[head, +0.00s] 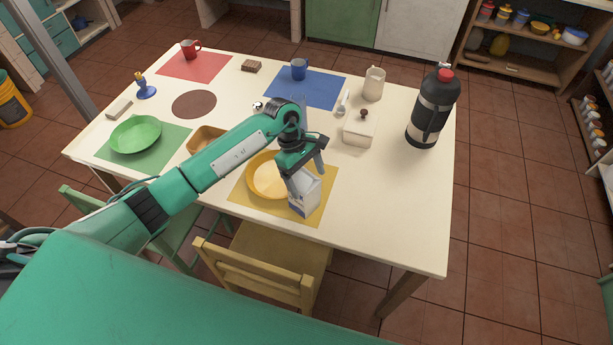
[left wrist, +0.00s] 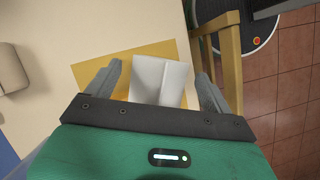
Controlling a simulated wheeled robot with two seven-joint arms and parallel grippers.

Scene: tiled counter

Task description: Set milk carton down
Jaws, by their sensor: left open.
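The white and blue milk carton (head: 306,194) stands upright on the yellow placemat (head: 322,215), at the right side of the yellow plate (head: 265,178). My left gripper (head: 306,180) is open, with its fingers on either side of the carton's top. In the left wrist view the white carton (left wrist: 160,80) sits between the two spread fingers (left wrist: 158,88), with a gap on each side. Part of the carton is hidden behind the gripper in the head view. My right gripper is not in view.
A white lidded box (head: 359,130), a cream pitcher (head: 374,84) and a black flask (head: 432,108) stand further right and back. A yellow chair (head: 255,275) is at the near edge. The table's right front is clear.

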